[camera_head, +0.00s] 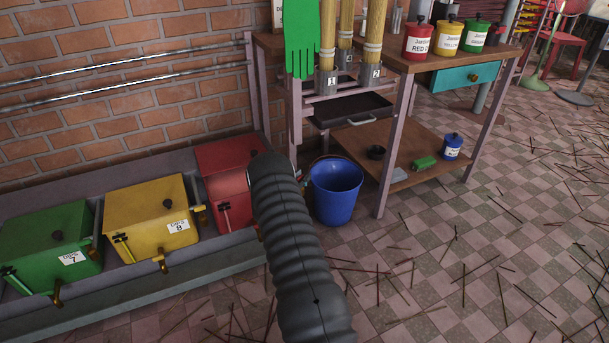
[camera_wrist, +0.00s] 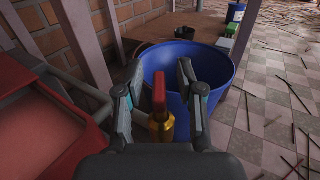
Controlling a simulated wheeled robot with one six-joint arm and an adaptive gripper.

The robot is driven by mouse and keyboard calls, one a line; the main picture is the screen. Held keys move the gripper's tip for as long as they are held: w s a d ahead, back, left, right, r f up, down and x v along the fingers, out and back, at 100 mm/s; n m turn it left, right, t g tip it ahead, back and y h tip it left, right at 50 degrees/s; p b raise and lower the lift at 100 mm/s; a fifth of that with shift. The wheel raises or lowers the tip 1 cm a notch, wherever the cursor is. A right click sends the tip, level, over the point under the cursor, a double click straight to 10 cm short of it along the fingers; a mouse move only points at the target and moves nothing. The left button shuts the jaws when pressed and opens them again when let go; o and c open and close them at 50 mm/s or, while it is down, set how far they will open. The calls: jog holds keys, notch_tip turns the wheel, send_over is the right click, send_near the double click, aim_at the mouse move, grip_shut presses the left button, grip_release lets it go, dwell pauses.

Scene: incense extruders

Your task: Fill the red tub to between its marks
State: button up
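The red tub (camera_head: 228,186) stands at the right end of the row of tubs by the wall. My arm hides its right part in the head view, and its marks cannot be read. In the wrist view the red tub (camera_wrist: 40,125) fills the left side. A brass tap (camera_wrist: 162,127) with a red handle (camera_wrist: 159,91) stands between the fingers of my gripper (camera_wrist: 158,88). The fingers are apart, one on each side of the handle, with visible gaps. My arm hides the gripper in the head view.
A blue bucket (camera_head: 335,190) stands on the floor right of the red tub, beyond the tap in the wrist view. Yellow (camera_head: 152,215) and green (camera_head: 52,246) tubs stand left. A wooden table (camera_head: 440,63) holds lidded canisters. Thin sticks litter the tiled floor.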

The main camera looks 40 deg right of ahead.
jog(key=shift+x, duration=0.9)
grip_shut()
jog(key=shift+s+f+m+g+b, duration=0.1)
jog(key=shift+s+m+g+b, duration=0.1)
jog(key=shift+m+g+b, duration=1.2)
jog(key=shift+s+r+m+g+b, duration=0.15)
jog(key=shift+m+g+b, duration=0.5)
jog(key=shift+g+b, duration=1.3)
jog(key=shift+s+f+m+g+b, duration=0.15)
jog(key=shift+s+m+g+b, duration=0.15)
jog(key=shift+m+g+b, duration=1.05)
jog(key=shift+g+b, duration=0.4)
jog(key=shift+b, duration=0.15)
grip_release()
